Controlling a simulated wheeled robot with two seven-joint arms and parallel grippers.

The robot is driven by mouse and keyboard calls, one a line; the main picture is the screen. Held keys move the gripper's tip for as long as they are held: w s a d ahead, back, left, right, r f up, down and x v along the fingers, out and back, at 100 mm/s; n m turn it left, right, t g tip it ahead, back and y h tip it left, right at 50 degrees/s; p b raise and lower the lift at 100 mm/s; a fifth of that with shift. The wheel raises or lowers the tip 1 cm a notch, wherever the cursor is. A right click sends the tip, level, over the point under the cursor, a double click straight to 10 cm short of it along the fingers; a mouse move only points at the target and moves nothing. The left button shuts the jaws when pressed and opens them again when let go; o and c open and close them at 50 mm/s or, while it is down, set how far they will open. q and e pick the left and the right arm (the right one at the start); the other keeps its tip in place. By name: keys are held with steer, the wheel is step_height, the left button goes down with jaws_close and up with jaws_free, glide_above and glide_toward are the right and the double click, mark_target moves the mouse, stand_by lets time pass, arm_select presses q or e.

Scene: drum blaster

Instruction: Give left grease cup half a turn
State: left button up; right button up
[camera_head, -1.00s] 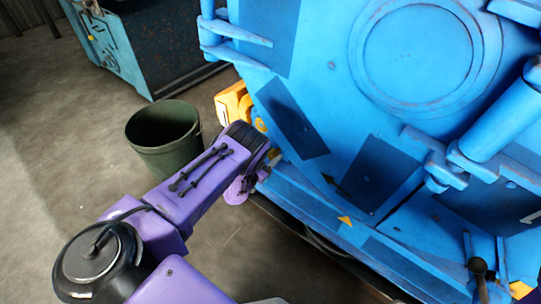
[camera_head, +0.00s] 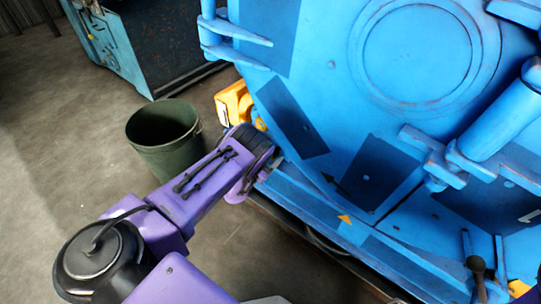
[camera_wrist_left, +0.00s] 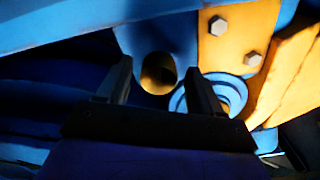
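A round brass-coloured cup (camera_wrist_left: 158,73), which looks like the left grease cup, shows in the left wrist view under a blue housing. My left gripper (camera_wrist_left: 160,68) has its two dark fingers apart, one on each side of the cup in the picture. Gaps show between the cup and both fingers; I cannot tell how deep the cup sits between them. In the head view my left wrist (camera_head: 247,145) is at the lower left edge of the blue machine (camera_head: 340,110); the fingertips and the cup are hidden there.
A yellow bracket (camera_wrist_left: 228,38) with bolts and a blue ring (camera_wrist_left: 180,103) with a brass-coloured centre sit close to the right finger. A dark green bin (camera_head: 165,150) stands on the floor left of the machine. A lever with a dark knob (camera_head: 476,264) is at lower right.

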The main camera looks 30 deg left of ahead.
arm_select(q)
steer(key=s+p, duration=0.3)
steer(key=s, duration=0.7)
steer(key=shift+s+a, duration=0.25)
steer(key=shift+a, duration=0.1)
